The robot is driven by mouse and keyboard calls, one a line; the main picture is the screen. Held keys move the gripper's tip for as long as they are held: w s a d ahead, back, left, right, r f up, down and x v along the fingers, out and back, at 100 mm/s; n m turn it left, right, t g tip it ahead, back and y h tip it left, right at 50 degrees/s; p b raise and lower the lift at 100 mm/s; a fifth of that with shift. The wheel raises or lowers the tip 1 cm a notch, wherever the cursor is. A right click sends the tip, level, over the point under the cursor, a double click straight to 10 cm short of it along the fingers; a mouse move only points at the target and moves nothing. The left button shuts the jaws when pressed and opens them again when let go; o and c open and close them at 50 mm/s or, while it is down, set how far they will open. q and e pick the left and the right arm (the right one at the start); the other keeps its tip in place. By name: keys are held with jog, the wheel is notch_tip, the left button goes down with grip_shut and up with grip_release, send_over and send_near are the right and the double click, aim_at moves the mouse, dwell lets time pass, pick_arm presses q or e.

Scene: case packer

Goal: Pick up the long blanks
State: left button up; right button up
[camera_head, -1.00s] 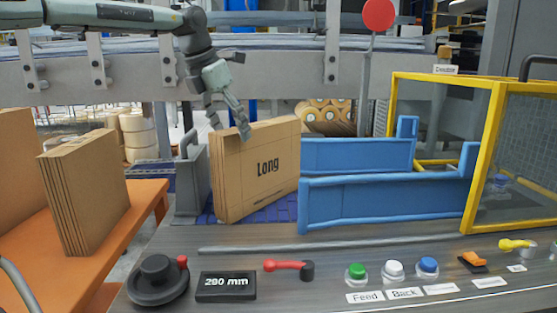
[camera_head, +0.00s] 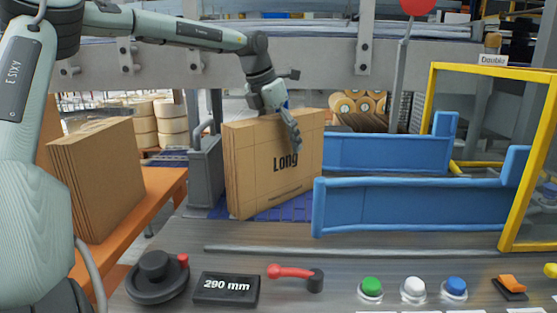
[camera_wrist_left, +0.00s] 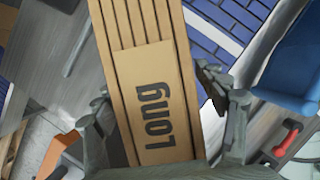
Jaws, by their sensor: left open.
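The long blanks (camera_head: 255,175) are an upright stack of brown cardboard sheets printed "Long". They stand on a blue belt (camera_head: 272,211) at the left end of blue guide rails. My left gripper (camera_head: 292,132) is over the stack's top, right of its middle, with one finger against or just before the printed face. The other finger is hidden in the head view. In the left wrist view, the open fingers sit on either side of the stack (camera_wrist_left: 142,60), with some gap visible on the right. My right gripper is not in view.
Blue rails (camera_head: 410,208) run right of the stack, toward a yellow-framed guard (camera_head: 432,110). A grey post (camera_head: 205,170) stands close on the left. Another cardboard stack (camera_head: 95,185) stands on an orange table (camera_head: 150,205). A control panel with buttons and a red lever (camera_head: 290,272) lies in front.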

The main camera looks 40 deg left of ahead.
pick_arm(q)
jog(key=shift+f, duration=0.15)
jog(key=shift+w, duration=0.1)
grip_shut()
dwell(0.3)
jog(key=shift+r, duration=0.2)
